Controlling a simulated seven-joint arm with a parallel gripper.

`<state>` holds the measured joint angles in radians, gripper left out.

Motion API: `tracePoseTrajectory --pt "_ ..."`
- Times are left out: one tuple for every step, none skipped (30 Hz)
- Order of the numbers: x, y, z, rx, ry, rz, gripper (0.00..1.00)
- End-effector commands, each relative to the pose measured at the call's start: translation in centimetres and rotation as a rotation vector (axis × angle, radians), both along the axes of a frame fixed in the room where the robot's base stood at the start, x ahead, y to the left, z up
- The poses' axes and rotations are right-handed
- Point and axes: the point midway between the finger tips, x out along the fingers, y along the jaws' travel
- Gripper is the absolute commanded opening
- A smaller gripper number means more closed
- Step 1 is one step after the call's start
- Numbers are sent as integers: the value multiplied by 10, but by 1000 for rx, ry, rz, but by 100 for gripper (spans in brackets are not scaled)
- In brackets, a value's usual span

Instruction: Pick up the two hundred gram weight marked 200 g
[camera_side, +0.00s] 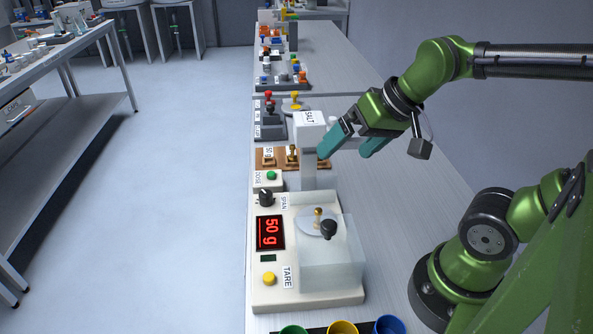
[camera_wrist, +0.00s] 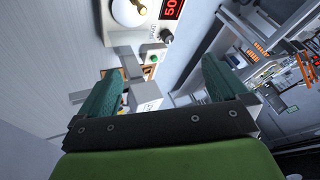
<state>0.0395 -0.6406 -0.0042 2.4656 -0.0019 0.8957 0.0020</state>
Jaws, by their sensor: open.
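A wooden weight rack (camera_side: 284,167) sits behind the balance in the side view, holding brass weights (camera_side: 292,153). A label there seems to read 50; I cannot read a 200 g mark, and part of the rack is hidden behind the salt hopper (camera_side: 311,118) and my gripper. My gripper (camera_side: 347,152) is open and empty, its teal fingers above and right of the rack. A small brass weight (camera_side: 318,212) stands on the balance pan, and the red display (camera_side: 270,232) reads 50 g.
The balance (camera_side: 262,293) has a clear box around part of its pan and a yellow TARE button (camera_side: 269,278). The hopper column rises close to my fingers. Several coloured cups (camera_side: 342,327) stand at the front edge. The bench right of the balance is clear.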

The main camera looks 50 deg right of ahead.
Motion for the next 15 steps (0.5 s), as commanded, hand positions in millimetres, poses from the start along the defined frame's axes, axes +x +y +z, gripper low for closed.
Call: tracePoseTrajectory --pt "-8 5 1 2 -21 15 100" --pt "-11 7 1 2 -30 22 100" --pt "-14 8 4 0 -45 30 98" --pt "-14 9 7 -1 -56 33 94" --pt "-14 10 9 -1 -65 36 89" --pt "-15 11 11 -1 -72 40 83" --pt "-15 11 12 -1 -75 42 79" --pt "-15 12 12 -2 -75 44 74" --pt "-15 12 12 -1 -73 46 68" --pt "-15 12 12 -1 -73 45 63" --pt "-15 12 12 -1 -72 44 63" --pt "-15 12 12 -1 -72 44 63" --pt "-15 12 12 -1 -72 44 63" --pt "-15 12 12 -1 -72 44 63" --pt "-15 12 12 -1 -72 44 63"
